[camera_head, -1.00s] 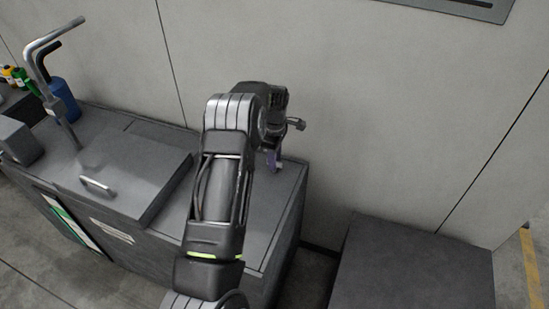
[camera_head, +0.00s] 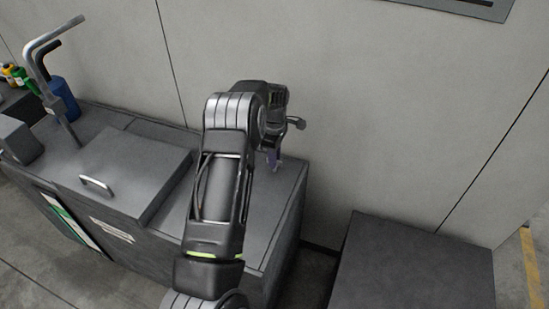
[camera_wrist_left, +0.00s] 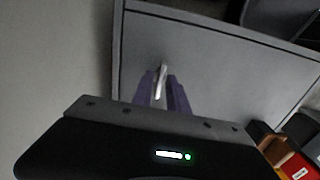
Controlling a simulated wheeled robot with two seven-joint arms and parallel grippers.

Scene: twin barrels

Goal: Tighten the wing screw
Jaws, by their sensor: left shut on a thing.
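My left gripper (camera_head: 274,161) reaches down over the right end of the grey cabinet top, its purple fingers partly hidden by my arm. In the left wrist view my purple fingers (camera_wrist_left: 163,92) are shut on a small, bright metal piece (camera_wrist_left: 161,74), apparently the wing screw. It stands out from a flat grey surface. Most of it lies between the fingers, so its full shape and how far it is screwed in cannot be seen. My right gripper is not in view.
The grey cabinet (camera_head: 262,225) has a raised lid with a handle (camera_head: 97,186). Bent metal pipes (camera_head: 48,85) and a blue bottle (camera_head: 63,100) stand at the left. A pale wall (camera_head: 350,110) rises close behind. A dark box (camera_head: 410,265) stands at the lower right.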

